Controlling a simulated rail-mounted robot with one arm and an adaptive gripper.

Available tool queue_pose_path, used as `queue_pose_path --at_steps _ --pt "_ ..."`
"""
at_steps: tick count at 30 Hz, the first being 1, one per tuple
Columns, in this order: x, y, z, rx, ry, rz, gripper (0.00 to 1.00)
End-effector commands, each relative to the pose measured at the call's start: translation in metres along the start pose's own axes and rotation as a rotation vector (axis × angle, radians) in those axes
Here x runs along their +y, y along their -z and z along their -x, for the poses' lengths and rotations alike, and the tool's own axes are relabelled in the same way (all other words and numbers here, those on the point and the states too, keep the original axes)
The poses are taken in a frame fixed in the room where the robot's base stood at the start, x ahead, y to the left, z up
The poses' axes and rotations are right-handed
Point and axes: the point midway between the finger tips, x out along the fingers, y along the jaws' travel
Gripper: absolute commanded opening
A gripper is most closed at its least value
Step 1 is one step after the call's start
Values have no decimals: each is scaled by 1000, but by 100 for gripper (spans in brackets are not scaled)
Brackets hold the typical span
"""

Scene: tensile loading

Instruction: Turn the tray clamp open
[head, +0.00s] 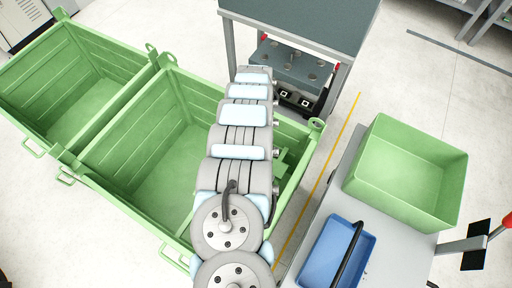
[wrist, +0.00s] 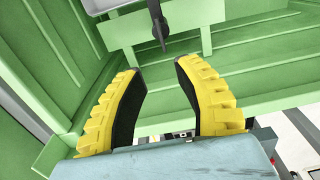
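My gripper (wrist: 160,72) shows in the wrist view with its two yellow, black-lined fingers apart and nothing between them. Beyond the fingertips, near the top, a dark narrow lever-like part (wrist: 157,22) hangs down in front of a green cross-piece (wrist: 200,30). It may be the tray clamp, but I cannot tell for sure. A pale grey tray-like edge (wrist: 105,5) shows at the top beside it. The fingertips look apart from the dark part. In the head view my arm hides the gripper, and no clamp can be made out there.
Two green crates, a left one (head: 75,62) and a nearer one (head: 160,150), stand left of and beneath my arm. At right, a grey table (head: 310,205) holds a green box (head: 412,165) and a blue tray (head: 330,260). A dark bench (head: 300,20) stands behind.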

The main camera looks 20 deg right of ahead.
Motion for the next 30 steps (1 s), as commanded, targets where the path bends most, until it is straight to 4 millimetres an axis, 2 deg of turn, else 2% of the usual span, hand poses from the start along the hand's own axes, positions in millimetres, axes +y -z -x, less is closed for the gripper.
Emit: queue_pose_path --at_steps 1,17,24,30 --pt "0 0 -9 2 -1 1 33" --pt "1 0 -73 0 -1 1 33" --pt "0 0 -110 2 0 3 33" --pt "-1 0 -133 3 2 2 33"
